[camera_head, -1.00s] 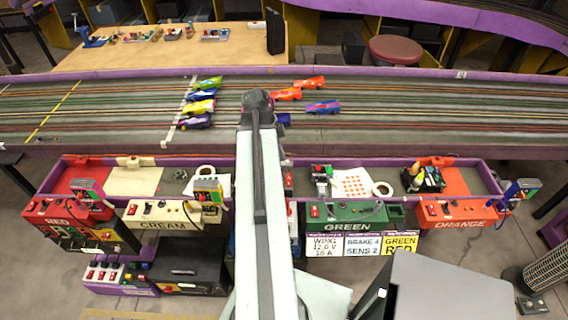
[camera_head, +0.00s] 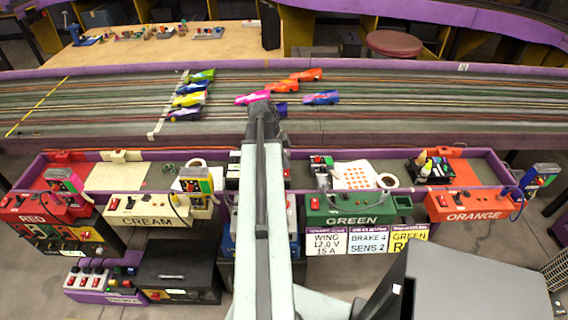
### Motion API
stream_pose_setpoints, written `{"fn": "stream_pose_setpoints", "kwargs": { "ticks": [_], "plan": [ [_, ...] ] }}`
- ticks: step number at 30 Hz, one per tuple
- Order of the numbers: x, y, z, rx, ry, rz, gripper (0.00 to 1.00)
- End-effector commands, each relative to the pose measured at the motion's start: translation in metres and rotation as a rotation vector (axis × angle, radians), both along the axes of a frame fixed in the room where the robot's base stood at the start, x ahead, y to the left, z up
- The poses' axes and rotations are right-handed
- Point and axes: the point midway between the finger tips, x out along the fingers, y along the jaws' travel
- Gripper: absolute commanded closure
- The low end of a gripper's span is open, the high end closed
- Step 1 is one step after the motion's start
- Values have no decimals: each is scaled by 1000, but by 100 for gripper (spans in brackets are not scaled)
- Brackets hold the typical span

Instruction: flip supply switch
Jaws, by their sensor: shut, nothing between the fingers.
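Several panels carry red switches, and the frames do not show which one is the supply switch. The green panel (camera_head: 352,219) has a red switch (camera_head: 315,203) at its left end. The orange panel (camera_head: 474,216) has a red switch (camera_head: 442,200) on its left. The cream panel (camera_head: 150,223) and the red panel (camera_head: 34,217) also carry small switches. A purple box (camera_head: 118,298) at lower left has several red switches (camera_head: 84,281). A blue panel is mostly hidden behind my arm.
A purple-edged slot track (camera_head: 380,115) crosses behind the panels with several toy cars, including a pink one (camera_head: 253,98). A black box (camera_head: 180,278) stands at lower left. A tape roll (camera_head: 387,181) and a bottle caddy (camera_head: 430,170) lie in the trays.

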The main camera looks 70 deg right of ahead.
Motion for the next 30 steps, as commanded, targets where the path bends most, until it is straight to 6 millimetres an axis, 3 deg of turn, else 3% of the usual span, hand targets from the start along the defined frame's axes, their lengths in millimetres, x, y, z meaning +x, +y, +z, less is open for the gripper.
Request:
{"fn": "stream_pose_setpoints", "kwargs": {
  "ticks": [5,9,30],
  "plan": [
    [0,-1,-1,0,0,0,100],
    [4,-10,-15,0,0,0,100],
    [-4,9,-7,4,0,-2,100]
  ]
}}
